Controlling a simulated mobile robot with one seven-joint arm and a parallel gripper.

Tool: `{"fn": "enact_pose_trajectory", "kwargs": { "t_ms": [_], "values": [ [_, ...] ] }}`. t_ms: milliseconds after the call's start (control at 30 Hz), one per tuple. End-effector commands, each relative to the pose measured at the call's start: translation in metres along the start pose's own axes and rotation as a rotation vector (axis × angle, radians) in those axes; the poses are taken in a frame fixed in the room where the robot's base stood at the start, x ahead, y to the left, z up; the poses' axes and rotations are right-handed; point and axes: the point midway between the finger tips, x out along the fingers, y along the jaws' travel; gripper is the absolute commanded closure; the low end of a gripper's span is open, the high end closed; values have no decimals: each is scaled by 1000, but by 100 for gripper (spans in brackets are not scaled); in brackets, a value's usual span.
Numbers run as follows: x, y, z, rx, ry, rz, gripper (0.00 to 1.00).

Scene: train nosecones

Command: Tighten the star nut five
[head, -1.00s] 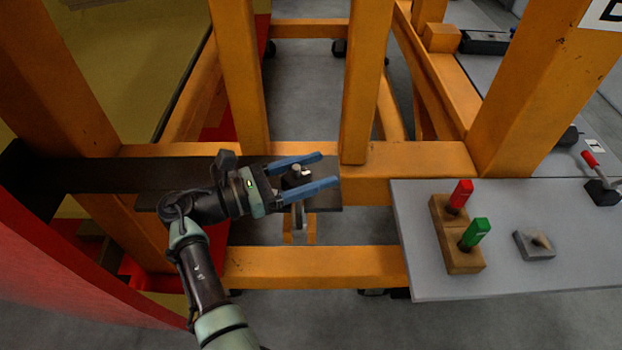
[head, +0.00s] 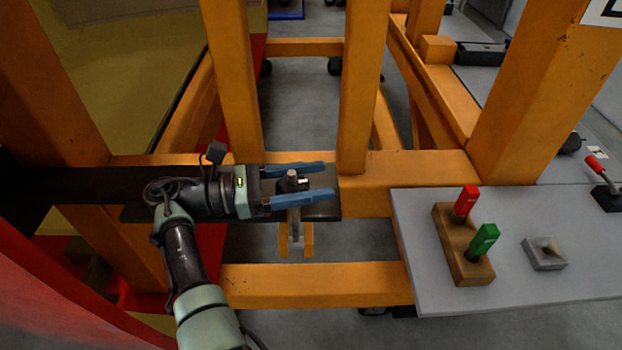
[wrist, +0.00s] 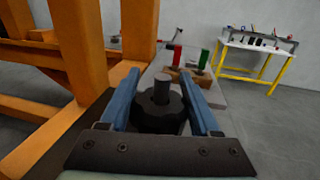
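A dark star nut (wrist: 158,112) with a round grey stud in its middle shows between my fingers in the wrist view. In the head view the stud and nut (head: 291,183) stand on a dark plate (head: 322,208) by the orange frame. No number shows on the nut. My gripper (head: 330,181) has two blue fingers, spread apart, reaching right with one on each side of the nut. The fingers also show in the wrist view (wrist: 160,76). I cannot tell whether they touch the nut.
Orange posts (head: 365,90) rise behind the plate. A grey table (head: 410,245) at right holds a wooden block (head: 447,240) with a red handle (head: 467,202) and a green handle (head: 483,240), plus a small grey block (head: 545,255). An orange beam (head: 320,285) runs below.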

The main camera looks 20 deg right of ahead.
Motion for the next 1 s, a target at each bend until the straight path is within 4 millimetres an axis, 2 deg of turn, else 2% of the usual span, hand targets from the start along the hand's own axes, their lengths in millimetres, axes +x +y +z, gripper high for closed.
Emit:
{"fn": "enact_pose_trajectory", "kwargs": {
  "t_ms": [33,167,433,533,800,1000],
  "values": [
    [1,0,0,0,0,-1,28],
    [0,0,0,0,0,-1,6],
    [0,0,0,0,0,0,6],
    [-6,1,-1,-1,0,3,6],
    [-52,1,-3,0,0,4,6],
    [-70,0,-2,0,1,0,6]
  ]
}}
